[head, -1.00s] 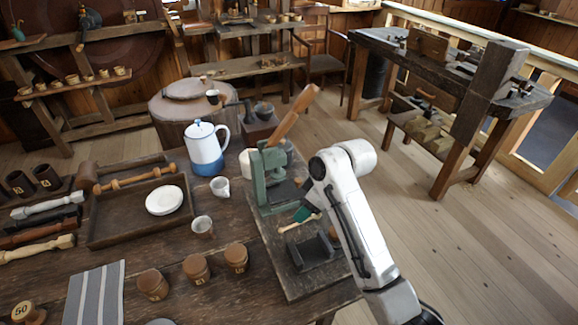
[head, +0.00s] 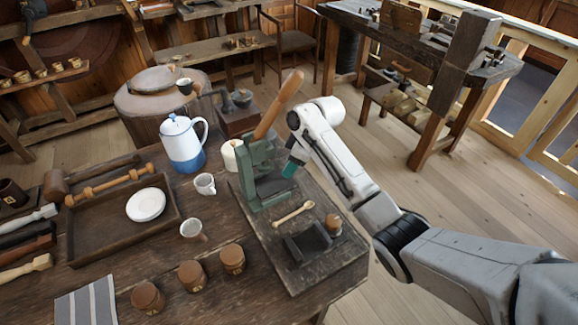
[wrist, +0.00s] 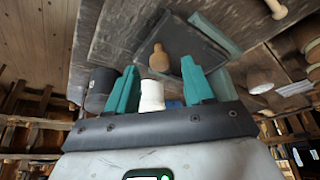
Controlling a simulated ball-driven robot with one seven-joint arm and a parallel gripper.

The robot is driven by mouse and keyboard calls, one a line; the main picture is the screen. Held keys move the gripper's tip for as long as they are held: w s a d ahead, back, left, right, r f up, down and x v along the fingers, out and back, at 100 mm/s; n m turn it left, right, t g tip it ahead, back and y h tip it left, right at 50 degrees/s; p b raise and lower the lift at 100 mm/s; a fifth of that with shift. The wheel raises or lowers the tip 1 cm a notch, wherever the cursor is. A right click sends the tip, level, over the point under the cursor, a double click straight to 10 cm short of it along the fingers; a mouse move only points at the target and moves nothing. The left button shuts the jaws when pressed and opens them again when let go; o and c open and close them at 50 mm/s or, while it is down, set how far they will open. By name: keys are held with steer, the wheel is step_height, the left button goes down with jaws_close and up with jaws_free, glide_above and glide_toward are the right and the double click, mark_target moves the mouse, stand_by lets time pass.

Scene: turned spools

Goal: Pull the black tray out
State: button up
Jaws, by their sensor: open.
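The black tray (head: 307,243) is a small, dark, open holder with raised sides. It lies on the dark board at the table's right end, in front of the green press (head: 262,175). My gripper (head: 290,168) is beside the press, up and behind the tray in the head view, apart from it. In the wrist view its two teal fingers (wrist: 160,90) are spread. A white cylinder (wrist: 152,97) and a wooden knob (wrist: 158,58) show between or beyond them, and I see no contact. I cannot tell whether the wrist view shows the tray.
A pale turned piece (head: 293,214) lies behind the tray, and a small wood-topped piece (head: 333,224) stands at its right. Wooden cups (head: 232,258), a mug (head: 205,184) and a blue-white pot (head: 182,143) stand to the left. Floor is open beyond the table's right edge.

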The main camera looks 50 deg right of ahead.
steer(key=shift+x, duration=0.95)
jaws_close()
